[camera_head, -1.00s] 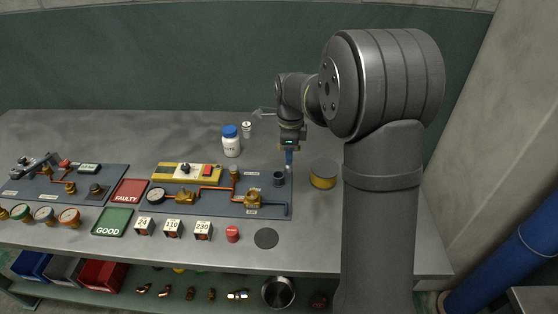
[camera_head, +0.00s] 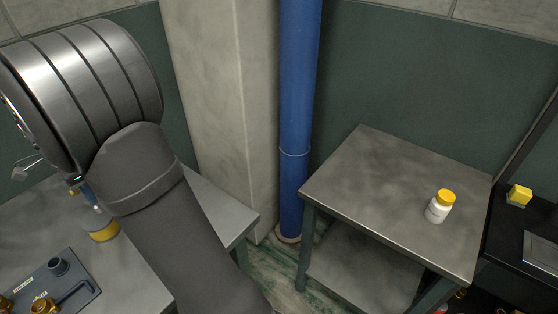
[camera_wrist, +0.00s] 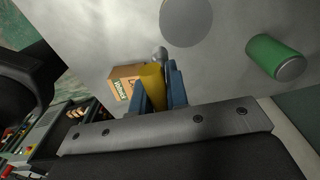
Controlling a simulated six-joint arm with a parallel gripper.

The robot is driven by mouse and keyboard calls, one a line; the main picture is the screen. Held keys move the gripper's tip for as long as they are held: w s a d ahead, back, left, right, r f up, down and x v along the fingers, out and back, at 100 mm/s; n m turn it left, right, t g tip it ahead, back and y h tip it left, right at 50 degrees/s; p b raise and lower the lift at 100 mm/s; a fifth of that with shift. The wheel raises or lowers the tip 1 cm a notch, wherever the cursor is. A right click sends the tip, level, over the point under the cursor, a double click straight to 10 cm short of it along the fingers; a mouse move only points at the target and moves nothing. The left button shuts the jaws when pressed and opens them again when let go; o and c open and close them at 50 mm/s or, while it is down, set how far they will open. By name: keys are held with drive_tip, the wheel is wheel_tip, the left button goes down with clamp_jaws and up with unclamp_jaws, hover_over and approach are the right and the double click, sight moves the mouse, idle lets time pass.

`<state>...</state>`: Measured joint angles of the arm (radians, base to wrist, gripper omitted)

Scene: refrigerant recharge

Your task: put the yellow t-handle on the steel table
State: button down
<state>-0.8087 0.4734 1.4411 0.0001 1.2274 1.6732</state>
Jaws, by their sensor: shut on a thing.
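My gripper (camera_wrist: 158,78) has two blue fingers in the wrist view. They are shut on the yellow t-handle (camera_wrist: 152,76), and a small rounded metal end shows beyond it. The handle cannot be made out there. The steel table (camera_head: 365,185) stands at the right, apart from my gripper, with a lower shelf.
A white bottle with a yellow lid (camera_head: 439,207) stands on the steel table's right part; its left and back are clear. A blue pipe (camera_head: 297,110) rises between workbench (camera_head: 225,210) and table. The wrist view shows a green can (camera_wrist: 275,57).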

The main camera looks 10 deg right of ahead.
drive_tip(key=w+d+m, duration=0.2)
drive_tip(key=w+d, duration=0.4)
drive_tip(key=d, duration=0.3)
drive_tip(key=w+d+f+m, duration=0.1)
drive_tip(key=w+d+m, duration=0.1)
drive_tip(key=w+d, duration=0.55)
drive_tip(key=w+d+m, duration=0.2)
drive_tip(key=w+d, duration=0.3)
drive_tip(key=d, duration=0.6)
drive_tip(key=w+d+f+m, duration=0.15)
drive_tip(key=d+m, duration=0.35)
drive_tip(key=d, duration=1.7)
drive_tip(key=s+d+m, duration=0.2)
drive_tip(key=s+d, duration=0.3)
drive_tip(key=d, duration=0.5)
drive_tip(key=s+d+f+m, duration=0.15)
drive_tip(key=s+d, duration=0.25)
drive_tip(key=d, duration=0.7)
drive_tip(key=s+d+m, duration=0.2)
drive_tip(key=s+d, duration=0.3)
drive_tip(key=d, duration=0.5)
drive_tip(key=shift+m, duration=0.25)
drive_tip(key=shift+w+a+f, duration=0.65)
drive_tip(key=shift+w+f, duration=1.1)
drive_tip(key=shift+f, duration=0.05)
drive_tip(key=shift+w+a+f, duration=0.65)
drive_tip(key=shift+w+f, duration=1.1)
drive_tip(key=shift+w+a+f, duration=0.65)
drive_tip(key=shift+w+f, duration=1.1)
drive_tip(key=shift+f, duration=0.05)
